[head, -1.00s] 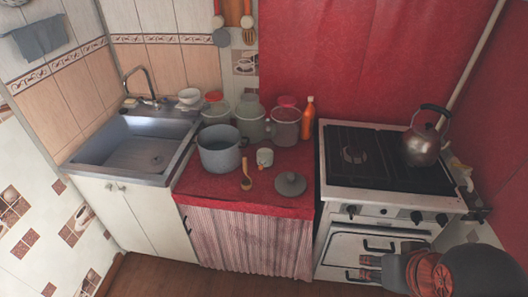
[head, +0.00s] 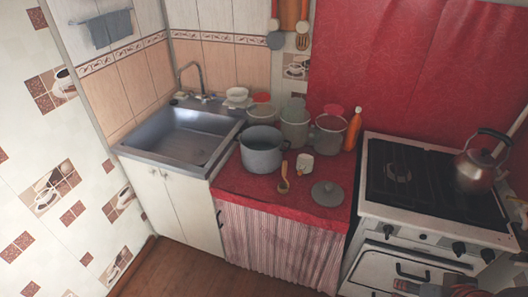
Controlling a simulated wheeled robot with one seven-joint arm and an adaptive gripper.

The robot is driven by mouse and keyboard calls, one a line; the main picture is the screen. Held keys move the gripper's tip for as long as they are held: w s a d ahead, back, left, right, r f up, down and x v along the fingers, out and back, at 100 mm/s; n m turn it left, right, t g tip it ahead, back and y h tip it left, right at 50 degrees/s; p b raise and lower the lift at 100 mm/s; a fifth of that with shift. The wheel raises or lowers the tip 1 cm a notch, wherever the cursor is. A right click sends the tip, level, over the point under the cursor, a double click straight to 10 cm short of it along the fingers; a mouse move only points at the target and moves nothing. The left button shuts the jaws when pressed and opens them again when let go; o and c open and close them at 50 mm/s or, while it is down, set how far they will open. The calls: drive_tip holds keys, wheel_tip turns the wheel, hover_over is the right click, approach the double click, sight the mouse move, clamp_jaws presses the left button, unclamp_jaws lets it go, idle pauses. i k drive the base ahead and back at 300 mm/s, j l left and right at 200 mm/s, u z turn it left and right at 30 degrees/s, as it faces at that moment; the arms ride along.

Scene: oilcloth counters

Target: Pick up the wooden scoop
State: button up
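The wooden scoop (head: 284,178) lies on the red oilcloth counter (head: 247,188) in the head view. Its handle points to the back and its round end is toward the front edge. It lies between the grey pot and the grey lid, in front of a small white mug. My gripper (head: 408,287) is at the bottom right edge, in front of the stove and well apart from the scoop. Most of it is cut off by the frame, so its opening cannot be seen.
A grey pot (head: 262,153) stands left of the scoop. A white mug (head: 304,166) is behind right and a grey lid (head: 328,193) is to the right. Jars (head: 329,133) and an orange bottle (head: 353,130) stand behind. The stove (head: 385,215) with a kettle (head: 476,166) is at right.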

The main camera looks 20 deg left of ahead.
sight(283, 187)
drive_tip(key=i+j, duration=0.2)
drive_tip(key=j, duration=0.2)
drive_tip(key=i+j, duration=0.45)
drive_tip(key=j, duration=0.3)
drive_tip(key=i+j, duration=0.25)
drive_tip(key=j, duration=0.15)
drive_tip(key=i+j, duration=0.2)
drive_tip(key=j, duration=0.15)
